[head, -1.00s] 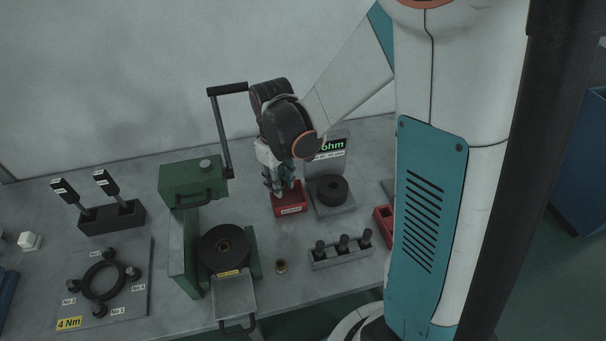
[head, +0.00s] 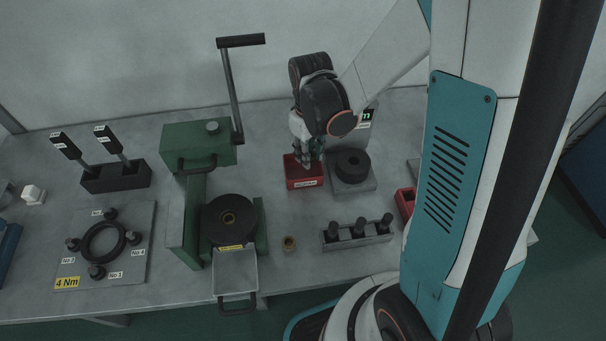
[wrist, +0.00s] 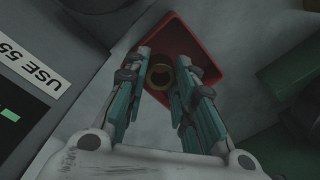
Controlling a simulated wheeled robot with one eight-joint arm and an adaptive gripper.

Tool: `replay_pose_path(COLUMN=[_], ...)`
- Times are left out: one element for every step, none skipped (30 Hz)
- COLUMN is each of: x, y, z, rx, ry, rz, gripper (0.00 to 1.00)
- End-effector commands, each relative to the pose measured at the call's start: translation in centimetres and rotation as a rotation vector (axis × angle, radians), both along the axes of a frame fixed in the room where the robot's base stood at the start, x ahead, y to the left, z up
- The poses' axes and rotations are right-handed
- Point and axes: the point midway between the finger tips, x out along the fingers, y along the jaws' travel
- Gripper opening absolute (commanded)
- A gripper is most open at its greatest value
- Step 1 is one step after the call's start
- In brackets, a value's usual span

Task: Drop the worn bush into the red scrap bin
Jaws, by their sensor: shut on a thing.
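My gripper (head: 311,163) points down over the red scrap bin (head: 304,183), at the back of the bench. In the wrist view, its two teal fingers (wrist: 168,66) are shut on a small brass ring, the worn bush (wrist: 161,79), with the open red bin (wrist: 207,52) beneath it. The bush is hidden in the head view. How far it is above the bin floor is hard to tell.
A scale with a black disc (head: 352,166) stands close right of the bin. The green press (head: 198,150) with its raised handle is to the left.

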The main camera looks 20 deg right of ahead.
Motion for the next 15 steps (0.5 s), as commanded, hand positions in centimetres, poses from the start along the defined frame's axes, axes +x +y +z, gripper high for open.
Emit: replay_pose_path(x=[0.00,0.00,-0.01,0.00,-0.01,-0.01,-0.01,-0.01,-0.01,-0.01,-0.01,-0.01,-0.01,-0.01,-0.01], y=[0.00,0.00,0.00,0.00,0.00,0.00,0.00,0.00,0.00,0.00,0.00,0.00,0.00,0.00,0.00], z=[-0.49,-0.57,-0.62,-0.63,-0.62,-0.59,-0.57,-0.55,-0.54,-0.54,-0.54,-0.54,-0.54,-0.54,-0.54], rx=[0.000,0.000,0.000,0.000,0.000,0.000,0.000,0.000,0.000,0.000,0.000,0.000,0.000,0.000,0.000], ry=[0.000,0.000,0.000,0.000,0.000,0.000,0.000,0.000,0.000,0.000,0.000,0.000,0.000,0.000,0.000], rz=[0.000,0.000,0.000,0.000,0.000,0.000,0.000,0.000,0.000,0.000,0.000,0.000,0.000,0.000,0.000], gripper=[0.02,0.02,0.02,0.02,0.02,0.02,0.02,0.02,0.02,0.02,0.31,0.40,0.47,0.48,0.48])
